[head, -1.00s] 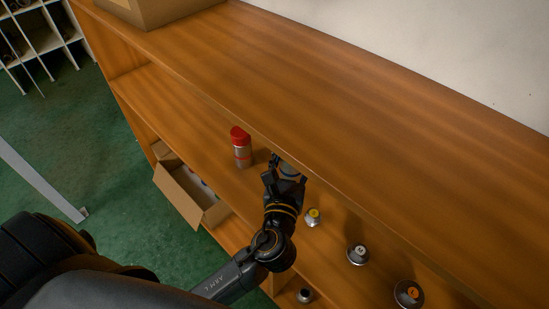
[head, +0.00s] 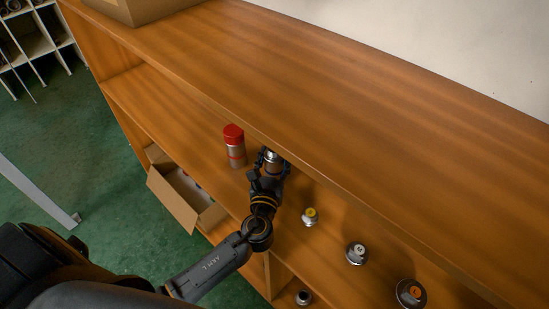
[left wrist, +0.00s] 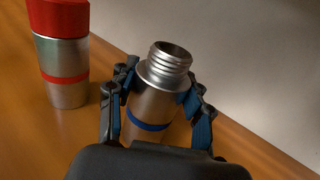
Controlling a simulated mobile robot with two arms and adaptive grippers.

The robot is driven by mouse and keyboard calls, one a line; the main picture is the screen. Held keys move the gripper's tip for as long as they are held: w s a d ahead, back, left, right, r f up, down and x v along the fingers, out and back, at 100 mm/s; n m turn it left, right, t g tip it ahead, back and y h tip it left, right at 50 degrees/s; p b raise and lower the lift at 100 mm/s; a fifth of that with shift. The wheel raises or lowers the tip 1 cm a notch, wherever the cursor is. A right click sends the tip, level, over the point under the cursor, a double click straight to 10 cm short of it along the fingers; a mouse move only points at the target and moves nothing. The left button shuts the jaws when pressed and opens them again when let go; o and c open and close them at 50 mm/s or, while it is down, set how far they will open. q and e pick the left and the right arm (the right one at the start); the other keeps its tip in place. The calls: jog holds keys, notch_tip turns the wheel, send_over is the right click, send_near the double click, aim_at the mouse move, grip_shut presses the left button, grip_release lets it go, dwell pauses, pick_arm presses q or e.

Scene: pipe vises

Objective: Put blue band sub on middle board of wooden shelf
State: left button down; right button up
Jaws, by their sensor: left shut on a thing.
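The blue band sub (left wrist: 149,100) is a metal cylinder with a threaded neck and a blue band. It is upright in the left wrist view, between the fingers of my left gripper (left wrist: 160,98), which is shut on it. In the head view the sub's metal top (head: 272,156) shows in my left gripper (head: 270,164), just below the front edge of the wooden shelf's top board (head: 330,115). It is over the middle board (head: 190,124). Its base is hidden, so I cannot tell whether it touches the board. My right gripper is not in view.
A red-topped metal cylinder (head: 234,148) stands on the middle board, left of my gripper; it also shows in the left wrist view (left wrist: 62,60). Several metal fittings, one with a yellow top (head: 310,217), are to the right. An open cardboard box (head: 180,200) is lower left.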

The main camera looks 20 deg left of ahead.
pick_arm(q)
jog(key=shift+r, duration=0.15)
jog(key=c, duration=0.6)
grip_release()
jog(key=shift+f, duration=0.25)
jog(key=shift+r, duration=0.2)
jog(key=shift+s+d+f, duration=0.1)
jog(key=shift+s, duration=0.2)
jog(key=b+v, duration=0.1)
jog(key=v, duration=1)
jog(key=shift+s+d, duration=0.1)
jog(key=shift+s, duration=0.1)
